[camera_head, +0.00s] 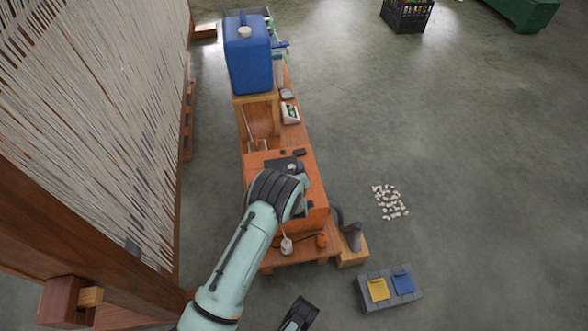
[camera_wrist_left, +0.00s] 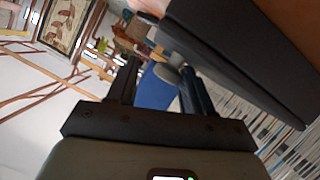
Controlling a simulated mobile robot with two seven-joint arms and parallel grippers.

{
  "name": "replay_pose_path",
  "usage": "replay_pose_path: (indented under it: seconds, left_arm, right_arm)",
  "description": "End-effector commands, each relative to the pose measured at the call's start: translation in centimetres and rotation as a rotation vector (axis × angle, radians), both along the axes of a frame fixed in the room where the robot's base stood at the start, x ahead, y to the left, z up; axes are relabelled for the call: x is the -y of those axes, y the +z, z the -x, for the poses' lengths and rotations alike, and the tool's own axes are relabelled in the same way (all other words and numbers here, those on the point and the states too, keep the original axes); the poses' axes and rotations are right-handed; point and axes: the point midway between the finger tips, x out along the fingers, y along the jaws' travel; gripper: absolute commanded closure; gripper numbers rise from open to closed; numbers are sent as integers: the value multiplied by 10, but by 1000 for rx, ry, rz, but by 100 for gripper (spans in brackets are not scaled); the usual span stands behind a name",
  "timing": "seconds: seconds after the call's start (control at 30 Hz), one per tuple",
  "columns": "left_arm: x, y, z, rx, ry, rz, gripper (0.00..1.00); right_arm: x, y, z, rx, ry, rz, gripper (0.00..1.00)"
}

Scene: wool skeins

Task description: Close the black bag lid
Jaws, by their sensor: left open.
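My left gripper (camera_wrist_left: 160,67) is open in the left wrist view, with nothing between its two dark fingers. In the head view my left arm reaches up to an orange box (camera_head: 316,217) on the wooden bench, and its wrist covers part of the box. A dark flat piece (camera_head: 284,164) lies on the box top just beyond the wrist. I cannot tell whether it is the black bag lid. A large dark panel (camera_wrist_left: 240,62) fills the upper right of the left wrist view, beside the fingers; I cannot tell what it is.
A blue jerrycan (camera_head: 248,60) stands at the far end of the bench. Strung white yarn (camera_head: 95,110) is on the left. A grey case (camera_head: 372,303) with yellow and blue pieces and scattered pale pieces (camera_head: 390,201) lie on the right. The floor there is mostly open.

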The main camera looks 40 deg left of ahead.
Motion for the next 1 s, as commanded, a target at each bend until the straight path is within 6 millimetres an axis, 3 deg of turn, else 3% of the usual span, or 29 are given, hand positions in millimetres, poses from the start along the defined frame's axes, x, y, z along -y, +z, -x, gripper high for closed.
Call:
replay_pose_path:
  seconds: [0.03, 0.37, 0.7, 1.0]
  left_arm:
    - [1, -10, 5, -21, 2, 13, 43]
    - [8, -5, 14, -23, 4, 15, 43]
    - [54, 29, 61, -11, -1, 6, 43]
    - [82, 45, 90, -2, 0, 1, 43]
  right_arm:
    - [0, 0, 0, 0, 0, 0, 58]
    - [-1, 7, -7, 25, 2, 1, 58]
    - [-8, 51, -48, 165, 10, 7, 58]
    - [-18, 59, -28, 111, 29, -21, 58]
